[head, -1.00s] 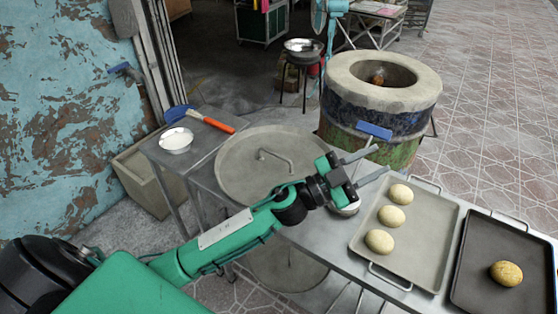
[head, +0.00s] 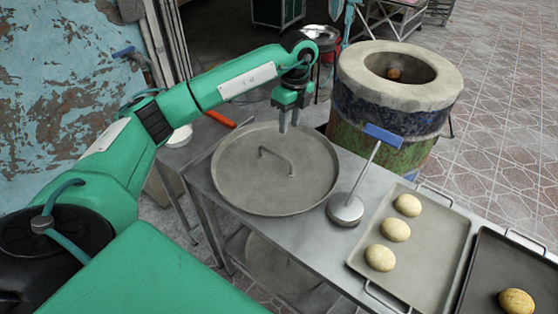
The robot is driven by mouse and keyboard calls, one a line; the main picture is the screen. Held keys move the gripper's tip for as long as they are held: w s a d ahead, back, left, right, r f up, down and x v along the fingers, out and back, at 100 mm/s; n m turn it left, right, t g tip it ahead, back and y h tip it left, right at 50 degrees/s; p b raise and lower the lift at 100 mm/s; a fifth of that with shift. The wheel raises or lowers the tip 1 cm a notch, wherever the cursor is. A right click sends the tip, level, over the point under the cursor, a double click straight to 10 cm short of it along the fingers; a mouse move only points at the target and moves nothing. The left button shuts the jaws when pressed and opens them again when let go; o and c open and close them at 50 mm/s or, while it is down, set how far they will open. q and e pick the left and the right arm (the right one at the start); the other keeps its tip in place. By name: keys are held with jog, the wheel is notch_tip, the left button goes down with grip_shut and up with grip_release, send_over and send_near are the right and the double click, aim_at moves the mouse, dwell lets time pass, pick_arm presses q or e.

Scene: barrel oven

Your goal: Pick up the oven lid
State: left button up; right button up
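The oven lid (head: 250,190) is a large round grey metal disc lying flat on the metal table. Its raised bar handle (head: 277,157) stands at the middle. My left gripper (head: 290,129) points down above the far edge of the lid, beyond the handle and apart from it. Its two fingers are spread with a gap between them and hold nothing. The barrel oven (head: 388,118) stands behind the table on the right, with its round top uncovered and a brown round thing inside. My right gripper is not in view.
A blue-handled tool with a round metal base (head: 346,207) stands right of the lid. A grey tray (head: 437,252) holds three pale buns. A dark tray (head: 484,262) holds one browner bun. A bowl (head: 179,137) and an orange-handled tool (head: 221,119) lie left of the lid.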

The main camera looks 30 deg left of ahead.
pick_arm(q)
jog(key=a, duration=0.2)
jog(key=n, duration=0.1)
send_over(275, 153)
jog(key=w, duration=0.2)
notch_tip(275, 153, down, 7)
jog(key=shift+y, duration=0.4)
jog(key=f, duration=0.1)
jog(key=s+f, duration=0.1)
jog(key=f, duration=0.1)
jog(key=s+f+p, duration=0.1)
jog(key=f, duration=0.1)
jog(key=shift+f, duration=0.1)
jog(key=shift+c, duration=0.6)
grip_shut()
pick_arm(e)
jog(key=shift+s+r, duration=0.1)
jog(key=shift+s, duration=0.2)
